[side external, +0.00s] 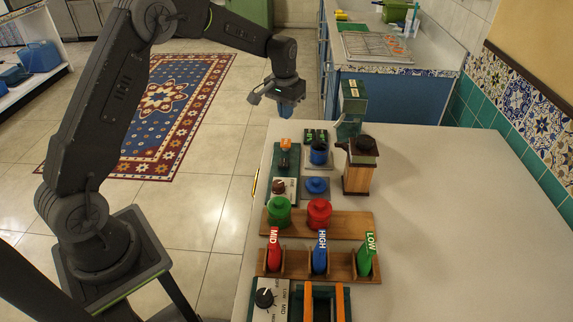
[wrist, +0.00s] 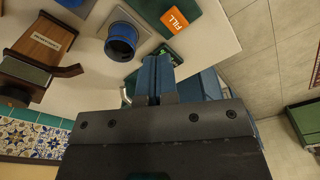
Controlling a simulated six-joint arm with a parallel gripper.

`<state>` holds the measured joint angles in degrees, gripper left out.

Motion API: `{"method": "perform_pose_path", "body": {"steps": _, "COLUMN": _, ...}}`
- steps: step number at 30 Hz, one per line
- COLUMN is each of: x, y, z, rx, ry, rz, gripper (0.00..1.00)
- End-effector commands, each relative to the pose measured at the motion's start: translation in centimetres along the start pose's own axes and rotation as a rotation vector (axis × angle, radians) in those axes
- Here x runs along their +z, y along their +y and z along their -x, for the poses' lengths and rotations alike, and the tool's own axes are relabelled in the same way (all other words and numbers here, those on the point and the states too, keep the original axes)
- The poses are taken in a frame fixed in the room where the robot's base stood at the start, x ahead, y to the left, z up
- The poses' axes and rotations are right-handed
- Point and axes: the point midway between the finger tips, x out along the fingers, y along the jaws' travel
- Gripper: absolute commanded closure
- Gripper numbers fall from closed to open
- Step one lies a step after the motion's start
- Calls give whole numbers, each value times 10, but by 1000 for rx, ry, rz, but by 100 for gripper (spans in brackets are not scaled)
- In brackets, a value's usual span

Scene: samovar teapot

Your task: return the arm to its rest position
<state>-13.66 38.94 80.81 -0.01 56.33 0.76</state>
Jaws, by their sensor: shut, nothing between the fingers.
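My gripper (side external: 289,110) hangs in the air just past the far left end of the white counter, fingers pointing down. It is shut with nothing in it. In the wrist view its blue fingers (wrist: 155,77) are together, above the counter's edge. A blue cup (side external: 319,154) on a grey plate stands on the counter nearer the side camera, and it also shows in the wrist view (wrist: 121,42). My gripper touches nothing that I can see.
A wooden box with a dark top (side external: 358,176) and a green dispenser (side external: 352,95) stand near the gripper. Green (side external: 278,213) and red (side external: 319,212) pots and a rack with MID, HIGH and LOW handles (side external: 320,252) stand closer. The counter's right side is clear (side external: 460,220).

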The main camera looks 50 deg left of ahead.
Motion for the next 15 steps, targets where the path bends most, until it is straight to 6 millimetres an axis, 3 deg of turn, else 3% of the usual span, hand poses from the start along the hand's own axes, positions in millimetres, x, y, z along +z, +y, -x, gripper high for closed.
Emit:
{"method": "perform_pose_path", "body": {"steps": 1, "x": 11, "y": 7, "z": 26, "rx": 1, "ry": 28, "rz": -13, "gripper": 100}}
{"method": "perform_pose_path", "body": {"steps": 6, "x": 57, "y": 27, "z": 90, "rx": 5, "ry": 101, "rz": -52, "gripper": 100}}
{"method": "perform_pose_path", "body": {"steps": 15, "x": 162, "y": 48, "z": 165, "rx": 21, "ry": 229, "rz": -120, "gripper": 100}}
